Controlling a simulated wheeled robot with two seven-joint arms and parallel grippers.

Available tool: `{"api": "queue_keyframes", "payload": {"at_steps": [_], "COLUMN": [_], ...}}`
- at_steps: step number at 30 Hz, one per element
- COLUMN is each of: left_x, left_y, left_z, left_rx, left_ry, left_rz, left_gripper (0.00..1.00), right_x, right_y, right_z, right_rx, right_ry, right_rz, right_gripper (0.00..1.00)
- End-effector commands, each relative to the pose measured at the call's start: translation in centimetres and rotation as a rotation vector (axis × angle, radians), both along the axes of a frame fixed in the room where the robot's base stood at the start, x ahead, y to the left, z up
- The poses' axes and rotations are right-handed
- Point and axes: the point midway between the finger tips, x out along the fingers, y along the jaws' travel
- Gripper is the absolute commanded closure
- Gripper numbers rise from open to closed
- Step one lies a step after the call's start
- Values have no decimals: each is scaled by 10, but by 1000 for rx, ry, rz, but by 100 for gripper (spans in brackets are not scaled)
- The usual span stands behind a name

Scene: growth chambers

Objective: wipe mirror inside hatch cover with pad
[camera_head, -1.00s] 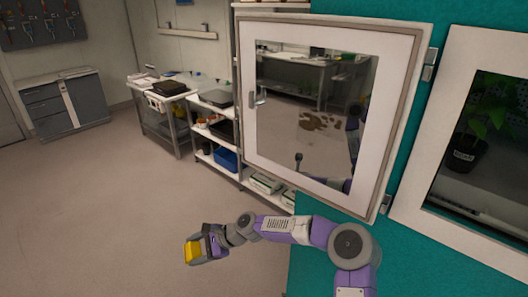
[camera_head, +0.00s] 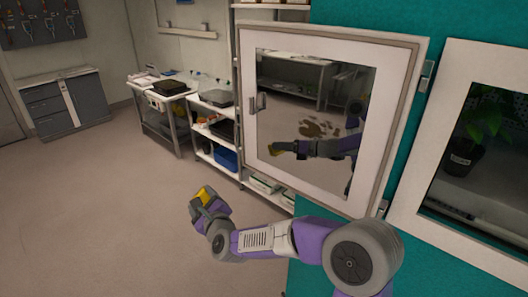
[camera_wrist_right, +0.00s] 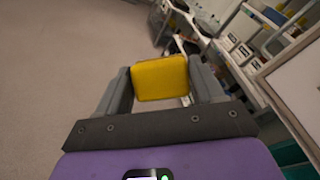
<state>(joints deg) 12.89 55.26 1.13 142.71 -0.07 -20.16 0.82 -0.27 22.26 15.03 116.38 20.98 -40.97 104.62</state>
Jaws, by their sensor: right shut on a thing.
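The hatch cover (camera_head: 400,110) stands open with its white inner side towards me. The mirror (camera_head: 290,98) is set in it and carries a brown stain (camera_head: 318,129). My arm and something yellow are reflected in the mirror. My right gripper (camera_head: 206,196) is in front of the cover, lower left of it, apart from the mirror. It is shut on the yellow pad (camera_head: 204,194). In the right wrist view the pad (camera_wrist_right: 160,78) sits between the two grey fingers, its yellow face showing. My left gripper is not in view.
A latch handle (camera_head: 262,102) sticks out at the mirror's left edge. A shelf rack (camera_head: 226,178) with boxes and a blue bin stands behind the cover. Another chamber window (camera_head: 480,150) with a plant is at the right. The floor (camera_head: 90,215) at the left is clear.

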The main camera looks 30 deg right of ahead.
Motion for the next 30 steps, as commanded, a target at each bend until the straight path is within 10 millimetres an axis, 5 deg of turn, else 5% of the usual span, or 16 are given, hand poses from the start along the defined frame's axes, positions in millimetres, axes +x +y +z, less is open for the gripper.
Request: {"api": "queue_keyframes", "payload": {"at_steps": [9,15,21,30], "left_x": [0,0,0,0], "left_y": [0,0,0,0], "left_z": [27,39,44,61], "left_rx": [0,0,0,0], "left_ry": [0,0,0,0], "left_rz": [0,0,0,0], "left_gripper": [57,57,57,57], "right_x": [-54,-111,-141,-136], "right_y": [-65,-107,-125,-145], "right_z": [134,188,206,209], "right_rx": [-124,-237,-293,-302], "right_ry": [-257,-352,-382,-383], "right_rz": [-578,-840,-947,-961], "right_gripper": [57,57,57,57]}}
